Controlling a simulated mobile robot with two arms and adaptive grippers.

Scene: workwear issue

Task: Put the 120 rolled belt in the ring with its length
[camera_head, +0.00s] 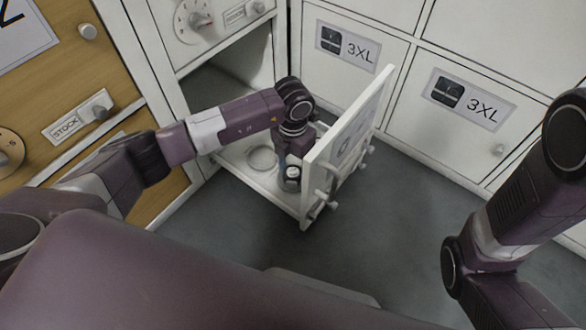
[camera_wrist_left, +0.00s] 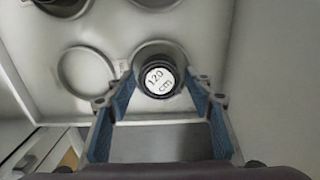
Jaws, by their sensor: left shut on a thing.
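The rolled belt (camera_wrist_left: 160,80) is a dark roll with a white round label reading "120 cm". Ring labels are too small to read. My right gripper is out of frame.
The compartment's white door (camera_head: 352,125) stands open, close to the right of my left gripper. White "3XL" lockers (camera_head: 470,100) stand behind. The grey floor (camera_head: 420,240) is clear.

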